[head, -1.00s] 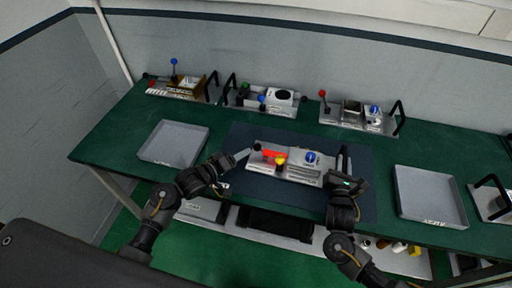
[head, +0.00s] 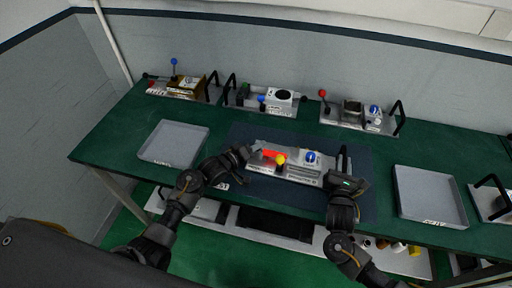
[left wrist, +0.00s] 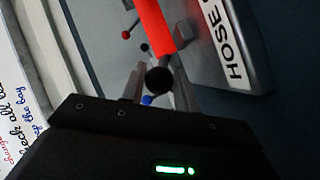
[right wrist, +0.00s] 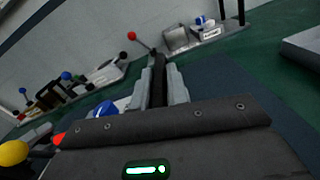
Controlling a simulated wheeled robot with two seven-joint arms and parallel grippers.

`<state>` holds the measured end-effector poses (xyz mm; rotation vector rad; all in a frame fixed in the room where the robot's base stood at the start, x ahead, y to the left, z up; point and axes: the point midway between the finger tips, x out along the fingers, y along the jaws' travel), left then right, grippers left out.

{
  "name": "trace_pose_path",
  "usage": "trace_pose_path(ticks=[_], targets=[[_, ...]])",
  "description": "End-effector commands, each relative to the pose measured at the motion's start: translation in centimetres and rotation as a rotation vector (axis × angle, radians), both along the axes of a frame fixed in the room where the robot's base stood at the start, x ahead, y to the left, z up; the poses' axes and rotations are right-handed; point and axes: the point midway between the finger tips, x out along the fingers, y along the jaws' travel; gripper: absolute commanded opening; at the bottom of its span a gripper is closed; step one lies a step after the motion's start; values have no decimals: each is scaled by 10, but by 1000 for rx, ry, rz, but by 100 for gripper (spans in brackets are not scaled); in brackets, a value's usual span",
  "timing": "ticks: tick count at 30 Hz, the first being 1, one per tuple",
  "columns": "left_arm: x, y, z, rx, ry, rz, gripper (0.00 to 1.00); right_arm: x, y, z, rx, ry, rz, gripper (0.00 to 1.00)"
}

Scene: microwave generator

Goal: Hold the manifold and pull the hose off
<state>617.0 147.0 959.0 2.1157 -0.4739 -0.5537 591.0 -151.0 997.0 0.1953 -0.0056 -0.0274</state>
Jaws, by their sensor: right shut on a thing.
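The manifold (head: 300,172) is a grey block on the dark blue mat, with a yellow knob (head: 280,159), a blue knob (head: 310,157) and a black handle on its right. The red hose (head: 272,154) lies on its left part; it also shows in the left wrist view (left wrist: 152,22). My left gripper (head: 254,147) is open at the hose's left end, its fingers on either side of a black ball end (left wrist: 158,80). Whether they touch it I cannot tell. My right gripper (head: 344,166) is shut on the black handle (right wrist: 158,82).
Grey trays stand left (head: 174,143) and right (head: 430,196) on the green table (head: 110,140). Several other panels with levers and handles line the back. The mat (head: 358,205) is bare around the manifold.

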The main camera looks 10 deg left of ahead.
Motion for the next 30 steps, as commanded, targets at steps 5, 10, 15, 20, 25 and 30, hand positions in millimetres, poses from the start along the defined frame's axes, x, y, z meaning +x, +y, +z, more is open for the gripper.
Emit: trace_pose_path(ticks=[5, 10, 15, 20, 25, 30], targets=[[0, 0, -1, 1, 1, 1, 7, -2, -1, -6, -6, 13, -2, 0], [0, 1, -2, 0, 2, 1, 0, -2, -1, -6, -5, 13, -2, 0], [0, 12, -3, 4, 3, 3, 0, -2, -1, -6, -5, 13, -2, 0], [1, 42, -3, 6, 4, 4, 0, -2, -2, -7, -6, 13, -4, 0], [1, 61, -3, 4, 6, 4, 0, -2, -2, -7, -6, 12, -4, 0], [2, 62, -4, 4, 7, 7, 0, -2, -3, -7, -6, 13, -6, 0]])
